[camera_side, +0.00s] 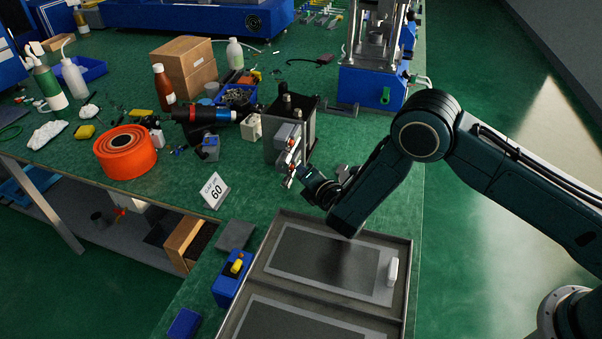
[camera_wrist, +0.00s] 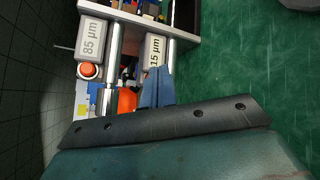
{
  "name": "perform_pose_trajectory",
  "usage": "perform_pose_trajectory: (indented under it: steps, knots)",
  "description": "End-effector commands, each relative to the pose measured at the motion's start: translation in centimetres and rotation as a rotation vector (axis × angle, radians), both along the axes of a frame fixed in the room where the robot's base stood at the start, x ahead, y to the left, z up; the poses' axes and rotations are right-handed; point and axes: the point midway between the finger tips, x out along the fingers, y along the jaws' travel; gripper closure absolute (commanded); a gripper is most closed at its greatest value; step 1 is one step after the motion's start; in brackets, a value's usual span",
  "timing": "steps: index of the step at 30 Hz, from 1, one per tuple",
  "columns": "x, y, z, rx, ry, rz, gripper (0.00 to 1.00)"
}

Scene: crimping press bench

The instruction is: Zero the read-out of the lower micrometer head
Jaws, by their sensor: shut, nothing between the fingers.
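In the wrist view, two grey micrometer heads with read-outs show side by side. One (camera_wrist: 92,38) reads 85 µm and has an orange-red round button (camera_wrist: 88,70) in plain sight. The other (camera_wrist: 154,50), on the side towards the green surface, reads 15 µm. From the picture's tilt it appears to be the lower one. My gripper (camera_wrist: 156,88) is shut and empty, its blue fingertips right at the end of the 15 µm head. They hide its button; I cannot tell whether they touch. In the side view the heads sit on a grey fixture (camera_side: 285,148), with my wrist close beside it.
A metal tray (camera_side: 260,274) with dark plates lies in front of the fixture. A white card (camera_side: 214,190) reading GAP 60 stands to its left. An orange roll (camera_side: 126,158), bottles and small parts crowd the left. A blue press (camera_side: 368,88) stands behind.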

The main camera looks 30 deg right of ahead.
Motion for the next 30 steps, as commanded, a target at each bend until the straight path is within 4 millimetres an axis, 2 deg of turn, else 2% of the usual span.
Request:
perform_pose_trajectory:
  steps: [14, 30]
  knots:
    - [0.64, 0.71, -0.01, 0.001, 0.0, 0.001, 1.0]
    - [0.32, 0.46, 0.0, 0.004, -0.001, 0.002, 1.0]
